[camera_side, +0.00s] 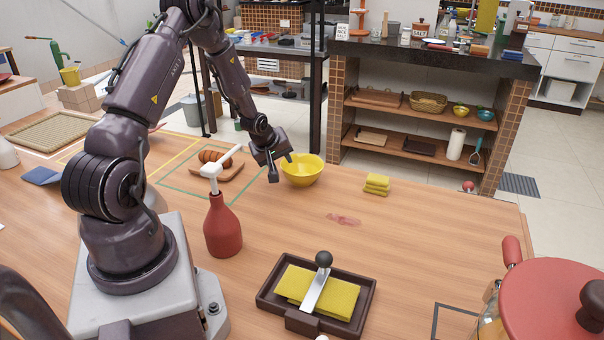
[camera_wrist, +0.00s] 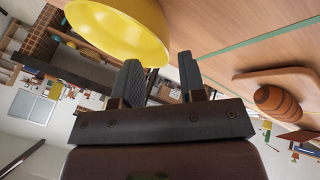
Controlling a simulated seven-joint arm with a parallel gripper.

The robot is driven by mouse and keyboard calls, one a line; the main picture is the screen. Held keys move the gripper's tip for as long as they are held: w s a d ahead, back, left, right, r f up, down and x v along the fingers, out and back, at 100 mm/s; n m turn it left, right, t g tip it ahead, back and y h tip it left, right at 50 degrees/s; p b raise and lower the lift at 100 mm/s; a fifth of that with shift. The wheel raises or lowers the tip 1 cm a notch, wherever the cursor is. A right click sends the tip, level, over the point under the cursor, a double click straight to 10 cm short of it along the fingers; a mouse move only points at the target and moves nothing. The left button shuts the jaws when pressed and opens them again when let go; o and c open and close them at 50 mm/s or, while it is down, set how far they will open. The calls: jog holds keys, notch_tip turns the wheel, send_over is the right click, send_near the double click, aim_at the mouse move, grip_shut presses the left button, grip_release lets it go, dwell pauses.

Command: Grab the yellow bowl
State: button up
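The yellow bowl (camera_side: 303,172) stands upright on the wooden table in the side view. My gripper (camera_side: 281,172) is at its left rim, with one finger low on the near left side. In the wrist view the bowl (camera_wrist: 122,28) fills the upper left, just beyond the fingertips. My gripper (camera_wrist: 160,80) shows two dark fingers spread apart with a gap between them and nothing clearly held. Whether a finger touches the bowl's rim cannot be told.
A wooden board (camera_side: 230,171) with a brown sausage-like item lies left of the bowl. A red bottle (camera_side: 222,228) stands in front. Folded yellow cloths (camera_side: 377,184) lie to the right. Table right of the bowl is mostly clear.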

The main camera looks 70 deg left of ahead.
aim_at(284, 167)
jog(key=x, duration=0.5)
jog(key=shift+s+f, duration=0.2)
jog(key=shift+f, duration=0.05)
jog(key=shift+d, duration=0.1)
grip_shut()
